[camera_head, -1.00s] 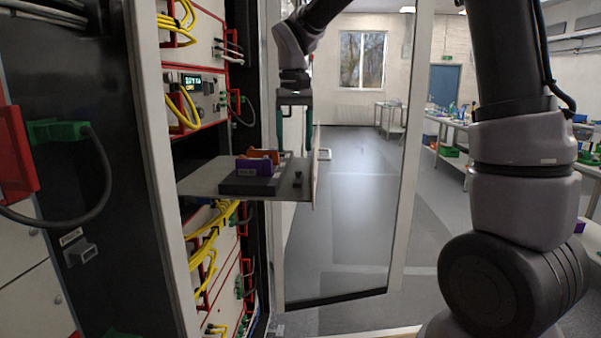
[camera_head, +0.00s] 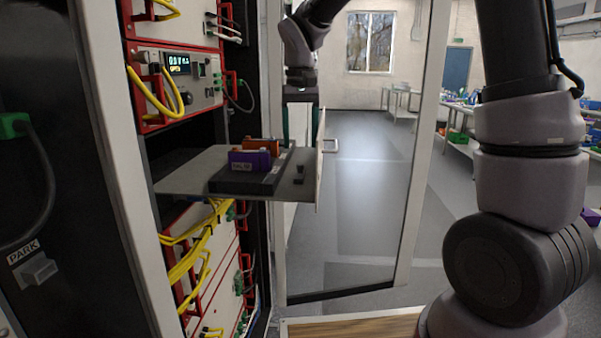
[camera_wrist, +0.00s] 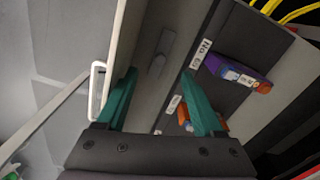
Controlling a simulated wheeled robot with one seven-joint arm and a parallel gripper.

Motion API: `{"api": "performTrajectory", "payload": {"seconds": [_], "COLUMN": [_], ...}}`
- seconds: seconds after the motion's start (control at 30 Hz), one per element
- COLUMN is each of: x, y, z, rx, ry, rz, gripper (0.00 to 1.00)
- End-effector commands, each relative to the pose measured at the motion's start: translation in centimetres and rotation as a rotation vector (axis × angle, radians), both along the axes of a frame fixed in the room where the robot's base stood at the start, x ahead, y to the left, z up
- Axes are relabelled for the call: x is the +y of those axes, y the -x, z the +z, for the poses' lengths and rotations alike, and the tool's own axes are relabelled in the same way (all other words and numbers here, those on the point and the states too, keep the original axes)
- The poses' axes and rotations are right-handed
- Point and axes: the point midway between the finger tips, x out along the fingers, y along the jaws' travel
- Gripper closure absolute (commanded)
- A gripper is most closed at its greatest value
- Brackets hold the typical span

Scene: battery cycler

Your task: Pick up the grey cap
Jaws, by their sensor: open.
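The grey cap (camera_head: 300,174) appears to be the small dark piece lying on the pull-out shelf (camera_head: 190,180), right of a black holder (camera_head: 235,187). In the wrist view the cap (camera_wrist: 161,53) is a short grey bar with a raised middle, lying ahead of and between the fingers. My gripper (camera_head: 299,138) is above the right part of the shelf, pointing down. In the wrist view my gripper (camera_wrist: 160,80) has its two green fingers wide apart with nothing between them. It looks apart from the cap.
The holder carries a purple block (camera_head: 250,160) and an orange block (camera_head: 263,145), close to the right finger in the wrist view. The shelf's front panel has a white handle (camera_wrist: 97,90). A rack with yellow cables (camera_head: 190,265) stands left, an open glass door (camera_head: 350,230) right.

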Motion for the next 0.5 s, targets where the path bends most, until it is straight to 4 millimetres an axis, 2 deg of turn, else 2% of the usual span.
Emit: {"api": "performTrajectory", "payload": {"seconds": [0.1, 0.27, 0.5], "x": [0.0, 0.0, 0.0], "y": [0.0, 0.0, 0.0], "z": [-1.4, -2.5, -6.2], "rx": [0.002, 0.001, 0.002], "ry": [0.001, 0.0, 0.001], "rz": [0.001, 0.0, 0.002], "gripper": [0.31, 0.31, 0.31]}}
